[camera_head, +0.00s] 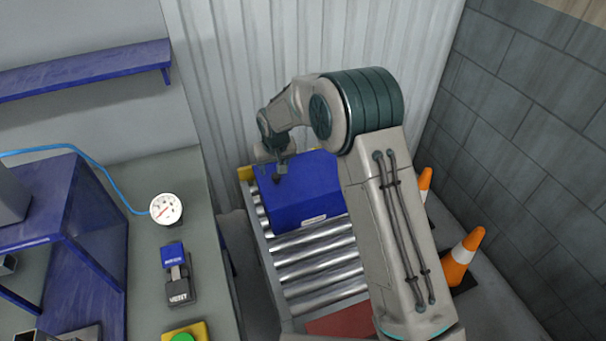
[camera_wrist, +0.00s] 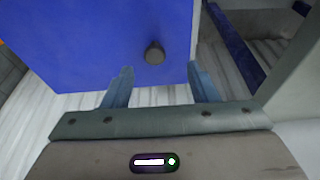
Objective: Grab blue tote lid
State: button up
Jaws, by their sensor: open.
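The blue tote lid (camera_head: 303,187) is the top of a blue tote on the roller table, partly hidden behind my arm in the head view. In the wrist view the flat blue lid (camera_wrist: 105,40) fills the upper left, with a round dark knob (camera_wrist: 154,54) on it. My gripper (camera_wrist: 160,82) is open, its two fingers apart on either side of the knob and a little short of it in the picture. I cannot tell whether they touch the lid. In the head view my gripper (camera_head: 277,178) is over the left part of the lid.
The metal rollers (camera_head: 315,262) run forward from the tote to a red panel (camera_head: 342,321). Orange cones (camera_head: 462,256) stand at the right by the block wall. A grey bench (camera_head: 190,230) at left holds a gauge (camera_head: 166,209) and a blue-and-black device (camera_head: 178,275). A corrugated wall is close behind.

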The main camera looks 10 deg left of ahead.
aim_at(276, 175)
jog(key=shift+x, duration=0.8)
jog(key=w+f+p, duration=0.2)
jog(key=f, duration=0.1)
jog(key=shift+x, duration=0.8)
grip_shut()
